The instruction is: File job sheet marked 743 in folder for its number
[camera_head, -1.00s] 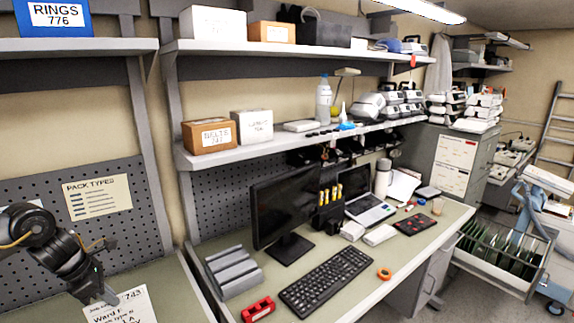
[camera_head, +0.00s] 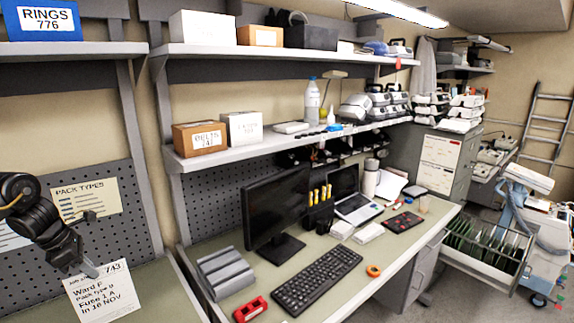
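The white job sheet (camera_head: 102,292) marked 743 hangs at the lower left in the head view, with its print facing me. My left gripper (camera_head: 90,268) is shut on the sheet's top edge and holds it up in front of the left bench. An open drawer (camera_head: 522,268) at the right, below the grey cabinet, holds several green hanging folders (camera_head: 488,243). The folder numbers are too small to read. The sheet is far from the drawer, across the desk. My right gripper does not show.
The desk (camera_head: 330,262) holds a monitor (camera_head: 275,207), a keyboard (camera_head: 318,277), a grey rack (camera_head: 226,272), a red stapler-like item (camera_head: 250,309) and an orange tape roll (camera_head: 374,270). A shelf with boxes hangs above. A wheeled cart (camera_head: 540,230) stands right of the drawer.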

